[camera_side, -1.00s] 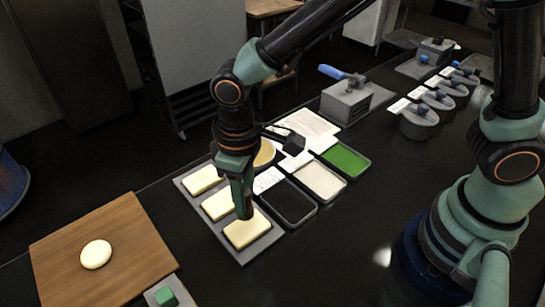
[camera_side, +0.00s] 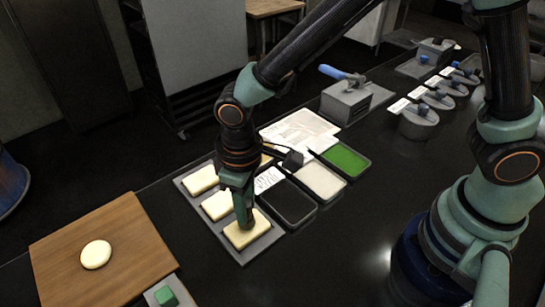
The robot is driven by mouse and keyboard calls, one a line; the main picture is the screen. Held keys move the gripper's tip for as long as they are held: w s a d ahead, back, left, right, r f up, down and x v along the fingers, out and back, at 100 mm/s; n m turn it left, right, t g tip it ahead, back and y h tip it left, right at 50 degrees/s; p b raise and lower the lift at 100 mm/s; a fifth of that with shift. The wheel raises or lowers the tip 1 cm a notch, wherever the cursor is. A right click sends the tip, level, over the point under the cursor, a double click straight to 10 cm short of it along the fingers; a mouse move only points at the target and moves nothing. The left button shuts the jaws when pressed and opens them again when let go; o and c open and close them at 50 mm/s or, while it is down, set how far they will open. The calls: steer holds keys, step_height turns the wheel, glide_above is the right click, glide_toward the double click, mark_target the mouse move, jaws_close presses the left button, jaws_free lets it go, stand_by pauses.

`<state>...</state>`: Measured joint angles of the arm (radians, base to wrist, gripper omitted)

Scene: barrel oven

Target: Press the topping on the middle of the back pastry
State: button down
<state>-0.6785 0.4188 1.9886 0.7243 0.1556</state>
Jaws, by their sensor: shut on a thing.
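A grey tray (camera_side: 259,249) holds three pale rectangular pastries in a row: one at the far left end (camera_side: 201,179), one in the middle (camera_side: 216,205) and one at the end nearest the camera (camera_side: 240,241). My gripper (camera_side: 247,224) points down over the pastry nearest the camera, with its tips at about the middle of that pastry's top. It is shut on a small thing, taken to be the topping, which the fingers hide. I cannot tell whether the tips or the topping touch the pastry.
Right of the tray are a black tray (camera_side: 288,203), a whitish tray (camera_side: 318,181) and a green-filled tray (camera_side: 345,160). A wooden board (camera_side: 100,235) with a round pale piece (camera_side: 96,254) lies at left. A grey block with a blue handle (camera_side: 346,100) stands behind.

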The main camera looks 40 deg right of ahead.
steer(key=shift+f, duration=0.65)
stand_by(1.5)
steer(key=shift+r, duration=3.6)
